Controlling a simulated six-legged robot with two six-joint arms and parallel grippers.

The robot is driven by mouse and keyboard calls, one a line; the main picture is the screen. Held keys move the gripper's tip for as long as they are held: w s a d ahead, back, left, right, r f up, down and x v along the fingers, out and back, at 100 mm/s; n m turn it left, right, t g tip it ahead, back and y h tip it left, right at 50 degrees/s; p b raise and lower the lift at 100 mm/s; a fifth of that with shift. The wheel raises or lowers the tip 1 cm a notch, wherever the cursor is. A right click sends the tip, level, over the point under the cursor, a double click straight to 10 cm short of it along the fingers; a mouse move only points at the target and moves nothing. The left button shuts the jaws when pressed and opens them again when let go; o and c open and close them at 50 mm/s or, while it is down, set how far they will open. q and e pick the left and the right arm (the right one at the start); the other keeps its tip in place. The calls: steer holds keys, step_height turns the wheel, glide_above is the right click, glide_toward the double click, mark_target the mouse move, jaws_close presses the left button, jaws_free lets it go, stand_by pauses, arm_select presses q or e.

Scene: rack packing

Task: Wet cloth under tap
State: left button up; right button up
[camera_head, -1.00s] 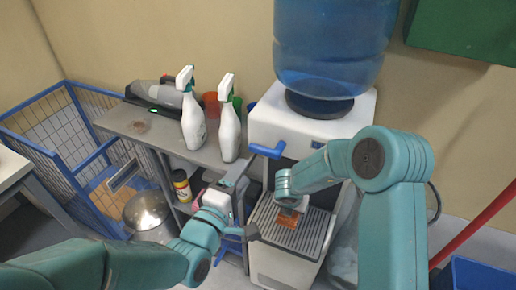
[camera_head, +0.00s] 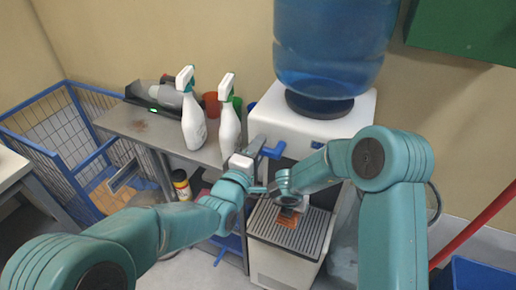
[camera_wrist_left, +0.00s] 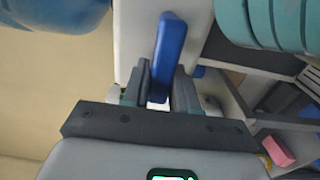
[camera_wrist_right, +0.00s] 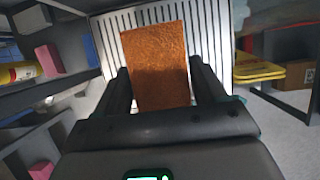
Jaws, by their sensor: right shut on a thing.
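The orange-brown cloth (camera_wrist_right: 158,65) is held between the fingers of my right gripper (camera_wrist_right: 160,95). In the head view the cloth (camera_head: 287,218) is over the ribbed drip tray (camera_head: 308,232) of the white water dispenser (camera_head: 350,122). My left gripper (camera_head: 260,147) is at the dispenser's blue tap lever (camera_head: 274,151). In the left wrist view the lever (camera_wrist_left: 167,50) reaches in between the open fingers of this gripper (camera_wrist_left: 162,88). I cannot tell whether they touch it. No running water shows, and my right arm hides the tap outlet.
A blue water bottle (camera_head: 332,45) tops the dispenser. Two white spray bottles (camera_head: 193,122) (camera_head: 229,128) stand on the grey shelf (camera_head: 160,136) close to my left arm. A blue wire cage (camera_head: 50,125) is at left. A blue bin (camera_head: 480,274) is at lower right.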

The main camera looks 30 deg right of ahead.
arm_select(q)
jaws_close()
steer(key=shift+f+n, duration=0.3)
steer(key=shift+n, duration=0.4)
steer(key=shift+f+n, duration=0.25)
steer(key=shift+n, duration=0.45)
steer(key=o, duration=0.7)
jaws_free()
steer(key=shift+d, duration=0.1)
steer(key=shift+s, duration=0.1)
steer(key=v, duration=1.2)
